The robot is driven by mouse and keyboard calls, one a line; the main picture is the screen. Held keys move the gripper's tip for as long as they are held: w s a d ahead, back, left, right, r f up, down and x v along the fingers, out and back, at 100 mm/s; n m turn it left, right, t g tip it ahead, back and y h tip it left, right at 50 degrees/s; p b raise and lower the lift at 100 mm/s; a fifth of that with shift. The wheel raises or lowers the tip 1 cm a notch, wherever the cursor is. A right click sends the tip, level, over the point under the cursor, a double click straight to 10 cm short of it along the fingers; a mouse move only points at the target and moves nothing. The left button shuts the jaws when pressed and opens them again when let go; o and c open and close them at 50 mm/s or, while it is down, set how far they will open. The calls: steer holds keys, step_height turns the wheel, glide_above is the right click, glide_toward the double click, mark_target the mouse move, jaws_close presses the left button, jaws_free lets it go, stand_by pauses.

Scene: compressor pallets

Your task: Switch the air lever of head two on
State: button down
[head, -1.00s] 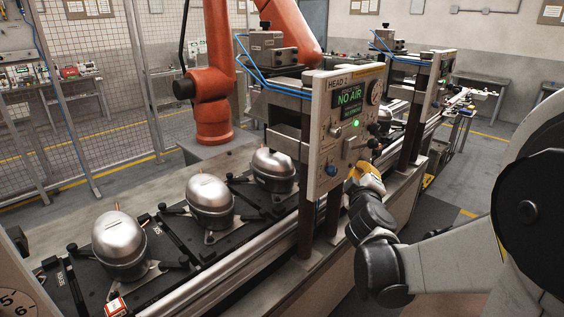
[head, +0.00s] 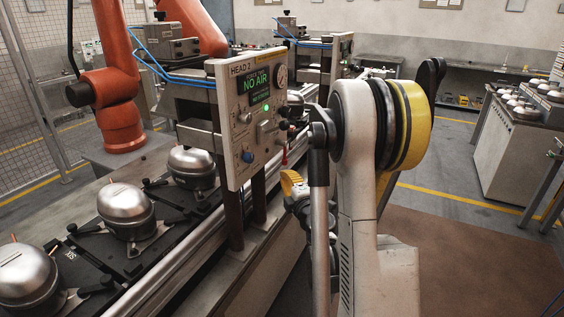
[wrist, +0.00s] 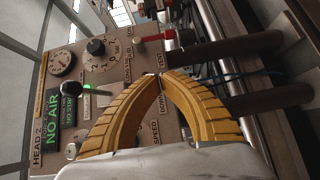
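The head two panel (head: 245,125) carries a lit screen reading NO AIR and a green light. A red-handled lever (head: 284,158) hangs at its lower right edge and appears to be the air lever. It also shows in the wrist view (wrist: 156,38), where the picture is turned sideways; its small labels are hard to read. My gripper (head: 291,188) is just below and right of the panel. In the wrist view, its yellow fingers (wrist: 161,75) arch together with the tips meeting and nothing between them. They are in front of the panel, apart from the red lever.
A black-knobbed lever (wrist: 70,88), a gauge (wrist: 61,62) and a dial (wrist: 96,47) sit close by on the panel. Silver compressors (head: 126,206) stand on the line at left. An orange robot arm (head: 110,87) is behind it. Open floor (head: 440,240) lies at right.

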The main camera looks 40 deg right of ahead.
mark_target(285, 155)
steer(key=b+x, duration=0.1)
steer(key=x, duration=0.9)
steer(key=shift+w+d+f, duration=0.1)
steer(key=shift+d+f, duration=0.1)
steer(key=shift+w+d+b, duration=0.2)
steer(key=shift+d+b, duration=0.1)
steer(key=shift+d, duration=0.3)
steer(key=shift+w+d+b, duration=0.15)
steer(key=shift+d+b, duration=0.15)
steer(key=shift+d, duration=0.3)
steer(key=shift+w+d, duration=0.25)
steer(key=shift+d, duration=0.2)
steer(key=shift+d, duration=0.1)
steer(key=shift+w+d, duration=0.1)
steer(key=shift+w, duration=0.05)
steer(key=shift+f, duration=0.1)
